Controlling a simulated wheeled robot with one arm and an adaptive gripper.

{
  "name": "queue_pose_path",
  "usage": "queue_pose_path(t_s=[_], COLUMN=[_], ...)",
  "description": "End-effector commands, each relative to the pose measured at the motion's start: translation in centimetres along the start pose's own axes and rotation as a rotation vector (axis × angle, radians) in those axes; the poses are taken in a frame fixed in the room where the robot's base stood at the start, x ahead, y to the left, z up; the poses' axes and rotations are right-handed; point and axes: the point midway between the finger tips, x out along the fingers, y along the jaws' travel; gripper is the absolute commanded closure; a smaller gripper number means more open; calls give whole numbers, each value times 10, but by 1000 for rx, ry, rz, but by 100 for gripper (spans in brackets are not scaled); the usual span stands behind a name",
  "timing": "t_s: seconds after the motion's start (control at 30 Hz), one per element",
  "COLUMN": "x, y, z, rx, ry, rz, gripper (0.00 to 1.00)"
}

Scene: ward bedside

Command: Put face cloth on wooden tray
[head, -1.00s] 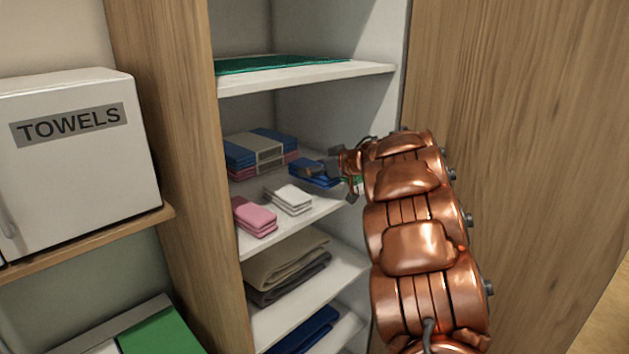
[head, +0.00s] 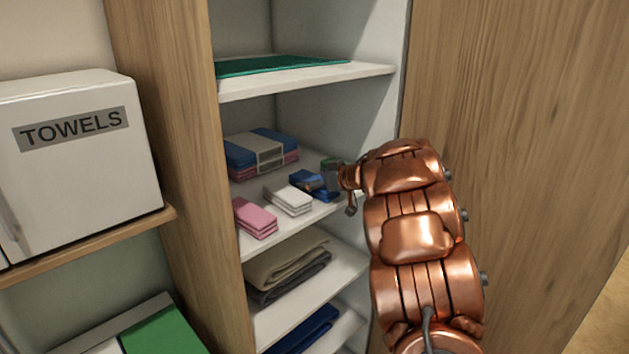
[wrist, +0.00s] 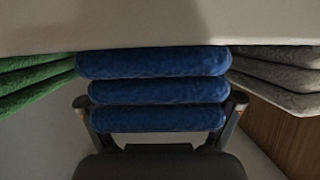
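Small folded cloths lie in a row on the middle cabinet shelf: a pink cloth (head: 255,218), a white cloth (head: 290,200) and a blue cloth (head: 305,183). My gripper (head: 332,184) is at the right end of the blue cloth, partly covering it. In the wrist view the blue cloth (wrist: 155,90) shows as a stack of folds between the two spread fingertips of my gripper (wrist: 160,106). The fingers stand at either side of it; no firm grip shows. A green cloth (wrist: 30,75) is at the left there. No wooden tray is in view.
Larger folded blue and pink towels (head: 262,150) lie behind the small cloths. A shelf with a teal cloth (head: 270,65) is above; beige and grey towels (head: 290,262) are below. The wooden cabinet side (head: 500,120) stands right of my arm, a TOWELS box (head: 80,170) left.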

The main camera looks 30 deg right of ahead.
Motion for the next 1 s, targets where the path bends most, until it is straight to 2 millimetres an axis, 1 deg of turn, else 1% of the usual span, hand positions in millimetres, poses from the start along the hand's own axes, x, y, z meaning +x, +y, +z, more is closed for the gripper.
queue_pose_path(t_s=[0.3,0.6,0.63,0.8,1.0], x=[0,2,-1,-35,-64], y=[0,0,1,3,5], z=[0,6,5,3,4], rx=[0,0,0,0,-1], ry=[0,1,0,1,0], rz=[0,1,3,4,4], gripper=[5,5,5,5,5])
